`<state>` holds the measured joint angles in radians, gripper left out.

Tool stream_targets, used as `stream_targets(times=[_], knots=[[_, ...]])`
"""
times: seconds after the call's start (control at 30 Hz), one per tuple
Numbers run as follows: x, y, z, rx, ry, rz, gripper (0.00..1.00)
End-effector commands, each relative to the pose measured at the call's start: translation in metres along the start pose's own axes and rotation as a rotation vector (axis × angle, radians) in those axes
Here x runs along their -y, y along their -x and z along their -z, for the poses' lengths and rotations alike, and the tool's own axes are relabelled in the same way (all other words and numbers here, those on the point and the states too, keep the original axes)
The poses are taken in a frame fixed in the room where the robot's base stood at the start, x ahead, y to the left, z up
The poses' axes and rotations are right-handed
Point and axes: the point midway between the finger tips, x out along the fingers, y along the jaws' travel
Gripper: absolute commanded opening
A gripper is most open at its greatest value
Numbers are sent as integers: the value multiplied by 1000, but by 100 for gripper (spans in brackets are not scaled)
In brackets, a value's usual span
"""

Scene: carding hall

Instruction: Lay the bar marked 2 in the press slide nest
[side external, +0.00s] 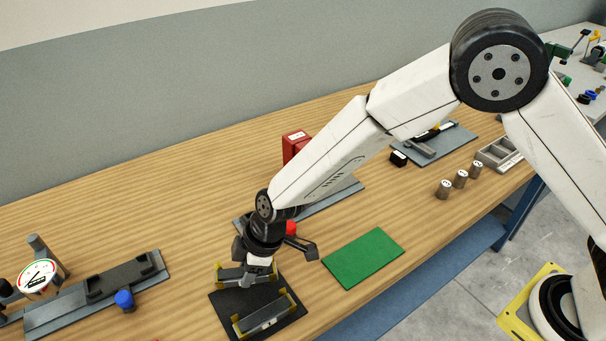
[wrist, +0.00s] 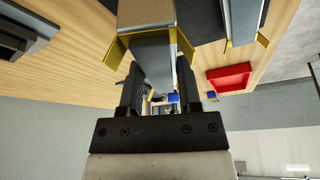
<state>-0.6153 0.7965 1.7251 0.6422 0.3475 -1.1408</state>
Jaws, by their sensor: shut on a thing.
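My gripper (side external: 258,268) points down over a black mat (side external: 222,298). Its jaws are shut on a grey metal bar (side external: 230,273) at the mat's far side, between yellow end brackets. In the wrist view the bar (wrist: 152,52) runs between the two dark fingers (wrist: 157,88), yellow brackets beside it. I cannot tell whether it is lifted clear of them. A second grey bar (side external: 262,315) lies in yellow brackets nearer the front of the mat. No number is readable on either bar. A grey rail (side external: 333,196) by a red block (side external: 295,144) is partly hidden behind my arm.
A green mat (side external: 362,258) lies right of the black mat. At left are a dial gauge (side external: 38,278), a grey plate with a dark nest-like block (side external: 120,276), and a blue knob (side external: 124,299). Several small cylinders (side external: 460,178) stand at right. The wooden bench behind is mostly clear.

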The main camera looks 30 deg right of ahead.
Motion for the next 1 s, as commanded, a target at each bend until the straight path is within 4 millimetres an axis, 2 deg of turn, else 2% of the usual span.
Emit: stream_targets(times=[0.17,0.5,0.97,1.0], knots=[[-2,-6,1,0,0,0,0],[-3,-34,-9,0,0,-1,0],[-3,-38,-11,0,0,-1,0],[-3,-38,-11,0,0,0,53]])
